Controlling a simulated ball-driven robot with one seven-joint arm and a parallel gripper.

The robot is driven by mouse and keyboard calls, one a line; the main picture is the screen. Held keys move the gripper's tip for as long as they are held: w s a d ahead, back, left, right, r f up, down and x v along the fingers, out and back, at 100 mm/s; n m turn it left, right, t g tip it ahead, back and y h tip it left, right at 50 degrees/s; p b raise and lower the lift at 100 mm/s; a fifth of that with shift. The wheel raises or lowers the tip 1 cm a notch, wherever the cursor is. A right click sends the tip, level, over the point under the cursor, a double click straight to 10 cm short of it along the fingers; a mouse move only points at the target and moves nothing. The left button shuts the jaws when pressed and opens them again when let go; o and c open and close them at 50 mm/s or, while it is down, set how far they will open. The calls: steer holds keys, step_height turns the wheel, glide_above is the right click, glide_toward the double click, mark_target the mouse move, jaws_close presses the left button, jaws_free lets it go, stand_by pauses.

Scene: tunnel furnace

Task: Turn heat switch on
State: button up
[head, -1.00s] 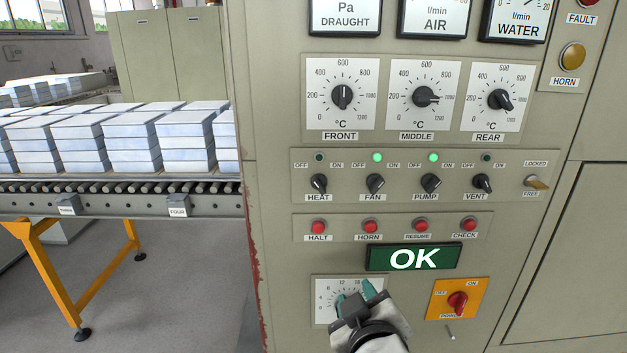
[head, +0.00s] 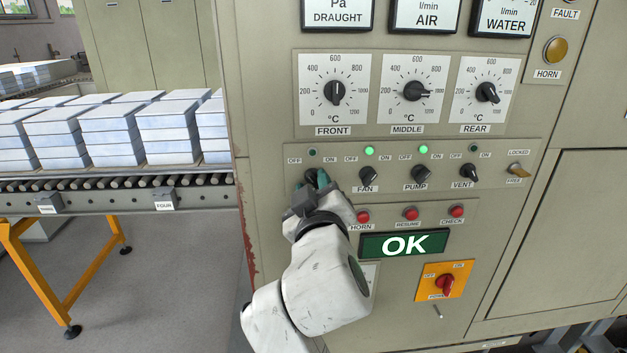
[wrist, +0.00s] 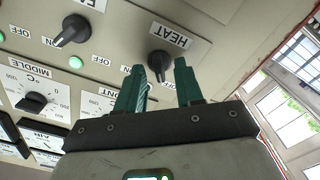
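The heat switch is a black knob (wrist: 160,62) beside its HEAT label in the wrist view. In the head view my gripper mostly hides the knob and its label. The heat lamp (head: 312,152) above it is dark, between OFF and ON. My gripper (head: 316,179) is at the panel, at the heat switch. Its two green fingers (wrist: 160,68) are apart, with the knob showing between their tips. I cannot tell whether they touch it.
The fan switch (head: 366,176) is close on the right, then the pump switch (head: 416,173) and vent switch (head: 468,172). Fan and pump lamps are green; the vent lamp is dark. Red buttons (head: 410,213) sit below. A roller conveyor (head: 110,192) with blocks stands at left.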

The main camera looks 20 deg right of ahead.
steer(key=shift+w+d, duration=0.2)
steer(key=shift+w, duration=0.3)
jaws_close()
